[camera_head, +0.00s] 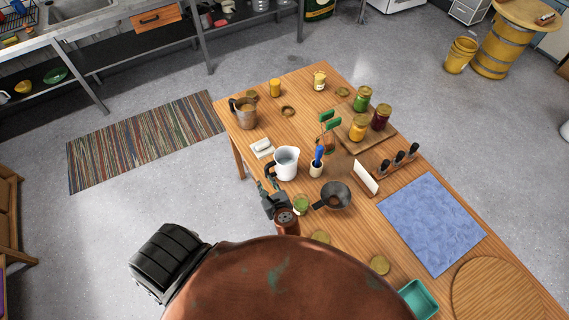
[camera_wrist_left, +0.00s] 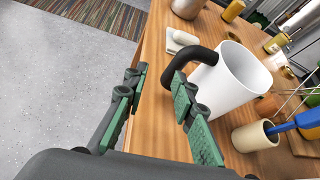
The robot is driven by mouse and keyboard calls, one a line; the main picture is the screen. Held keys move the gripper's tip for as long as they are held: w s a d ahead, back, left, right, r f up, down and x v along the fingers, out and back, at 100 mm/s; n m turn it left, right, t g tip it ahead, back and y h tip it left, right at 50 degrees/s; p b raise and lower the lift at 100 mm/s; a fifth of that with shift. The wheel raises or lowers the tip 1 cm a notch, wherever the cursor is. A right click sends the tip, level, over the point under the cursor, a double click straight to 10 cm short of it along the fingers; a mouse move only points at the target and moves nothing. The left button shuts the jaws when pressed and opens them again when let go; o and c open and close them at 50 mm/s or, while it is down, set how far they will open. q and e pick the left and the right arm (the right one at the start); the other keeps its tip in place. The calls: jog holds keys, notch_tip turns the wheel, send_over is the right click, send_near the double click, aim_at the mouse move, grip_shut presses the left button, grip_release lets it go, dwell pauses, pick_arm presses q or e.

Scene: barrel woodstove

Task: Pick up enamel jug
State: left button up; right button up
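The white enamel jug (camera_head: 286,164) with a black handle stands upright on the wooden table. It shows large in the left wrist view (camera_wrist_left: 232,82), its handle (camera_wrist_left: 183,58) turned toward my gripper. My left gripper (camera_head: 272,192) is at the table's near left edge, just short of the jug. In the left wrist view my left gripper (camera_wrist_left: 160,85) has its two green-padded fingers apart with nothing held between them. The handle is just beyond the fingertips, close to the right finger; I cannot tell whether they touch. My right gripper is not in view.
A cup with a blue-handled brush (camera_head: 317,166) stands right of the jug. A white soap dish (camera_head: 262,148) is behind it. A metal pitcher (camera_head: 246,114) stands at the far left.

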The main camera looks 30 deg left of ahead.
aim_at(268, 172)
pick_arm(q)
jog(key=m, duration=0.1)
jog(key=w+t, duration=0.1)
jog(key=w+r+m, duration=0.1)
jog(key=shift+w+d+m+y, duration=0.25)
jog(key=shift+m+y, duration=0.05)
jog(key=x, duration=0.6)
jog(key=shift+w+a+f, duration=0.15)
jog(key=shift+a+f, duration=0.05)
jog(key=shift+f, duration=0.2)
grip_shut()
